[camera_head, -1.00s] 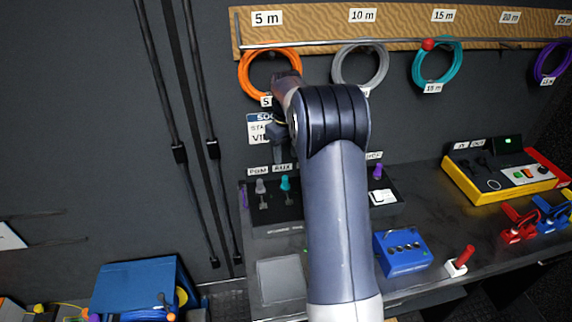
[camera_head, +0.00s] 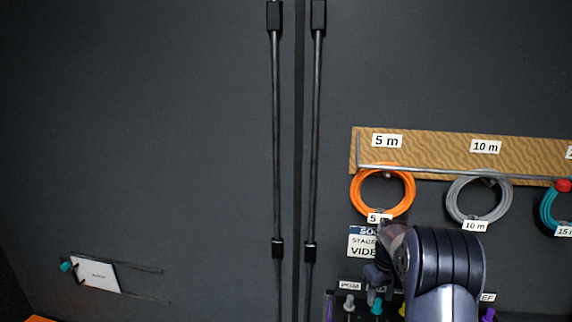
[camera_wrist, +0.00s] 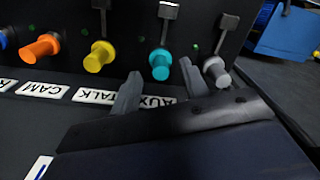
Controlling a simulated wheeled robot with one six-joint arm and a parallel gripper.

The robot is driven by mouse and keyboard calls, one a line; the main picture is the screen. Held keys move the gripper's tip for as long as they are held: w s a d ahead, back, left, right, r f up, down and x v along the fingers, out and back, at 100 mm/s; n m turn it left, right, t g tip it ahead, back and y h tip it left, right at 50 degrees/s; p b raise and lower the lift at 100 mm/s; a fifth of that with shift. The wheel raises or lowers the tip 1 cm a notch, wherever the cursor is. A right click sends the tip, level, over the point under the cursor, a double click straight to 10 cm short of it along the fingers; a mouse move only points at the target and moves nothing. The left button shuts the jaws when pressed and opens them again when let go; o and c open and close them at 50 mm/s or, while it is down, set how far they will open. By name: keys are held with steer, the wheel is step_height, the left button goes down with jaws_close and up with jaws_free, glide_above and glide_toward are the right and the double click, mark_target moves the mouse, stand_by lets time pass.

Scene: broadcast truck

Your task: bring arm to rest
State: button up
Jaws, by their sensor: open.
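My gripper (camera_wrist: 158,92) shows in the wrist view with its two grey fingers apart and nothing between them. It is close in front of a panel with a row of coloured connectors. The teal connector (camera_wrist: 160,65) is just beyond the gap between the fingers, and the grey connector (camera_wrist: 216,72) is beside the right finger. Yellow (camera_wrist: 99,56) and orange (camera_wrist: 41,48) connectors are to the left. Whether a finger touches a connector I cannot tell.
A wooden board (camera_head: 430,148) on the wall holds orange (camera_head: 382,192), grey (camera_head: 479,200) and teal (camera_head: 549,207) cable coils. Two black vertical rods (camera_head: 276,140) run down the wall. A white card (camera_head: 96,275) hangs at the lower left. A blue object (camera_wrist: 292,32) is beyond the panel.

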step_height(320, 180, down, 3)
steer(key=shift+r, duration=0.2)
steer(key=shift+r+p, duration=0.45)
steer(key=shift+r, duration=0.05)
